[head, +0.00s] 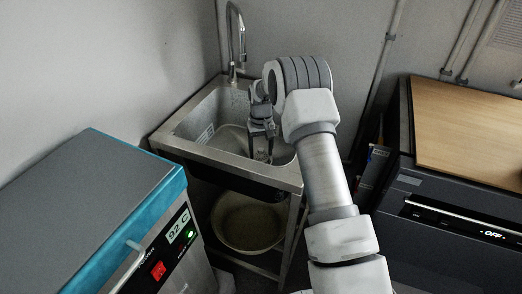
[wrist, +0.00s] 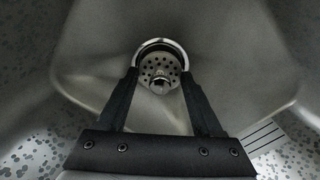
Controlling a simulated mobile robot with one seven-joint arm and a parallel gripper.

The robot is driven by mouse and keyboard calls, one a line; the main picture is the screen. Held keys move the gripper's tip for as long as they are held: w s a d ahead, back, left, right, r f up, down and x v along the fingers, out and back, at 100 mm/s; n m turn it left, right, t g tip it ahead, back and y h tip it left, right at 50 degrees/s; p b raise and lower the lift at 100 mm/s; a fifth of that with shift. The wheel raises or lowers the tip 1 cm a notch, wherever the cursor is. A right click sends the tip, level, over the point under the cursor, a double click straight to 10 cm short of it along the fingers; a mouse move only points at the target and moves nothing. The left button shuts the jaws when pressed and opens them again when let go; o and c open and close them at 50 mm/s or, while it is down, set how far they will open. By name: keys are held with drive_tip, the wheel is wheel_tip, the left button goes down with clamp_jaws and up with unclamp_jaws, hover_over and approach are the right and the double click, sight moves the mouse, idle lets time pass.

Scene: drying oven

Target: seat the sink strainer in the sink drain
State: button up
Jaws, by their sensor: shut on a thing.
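The sink strainer (wrist: 151,68) is a small round metal disc with holes and a central knob, near the top middle of the wrist view. My gripper (wrist: 160,79) is shut on it, with one dark finger on each side. The drain (wrist: 160,41) shows as a bright ring arc just beyond the strainer's far edge; the strainer covers most of it. I cannot tell whether the strainer touches the drain or is slightly above it. In the head view my gripper (head: 262,154) points down into the metal sink (head: 170,140); the strainer and drain are not clear there.
A faucet (head: 236,45) rises behind the sink. A bowl (head: 245,222) stands on the shelf below. A teal-edged oven (head: 110,220) reading 92 C is at left. A dark appliance (head: 450,215) with a wooden top (head: 470,125) is at right.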

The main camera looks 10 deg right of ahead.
sight(261, 149)
drive_tip(key=shift+f+b, duration=0.45)
drive_tip(key=shift+f, duration=0.45)
drive_tip(key=o, duration=1.6)
drive_tip(key=shift+c, duration=0.2)
wheel_tip(261, 149, up, 18)
drive_tip(key=p, duration=0.4)
drive_tip(key=shift+f, duration=0.25)
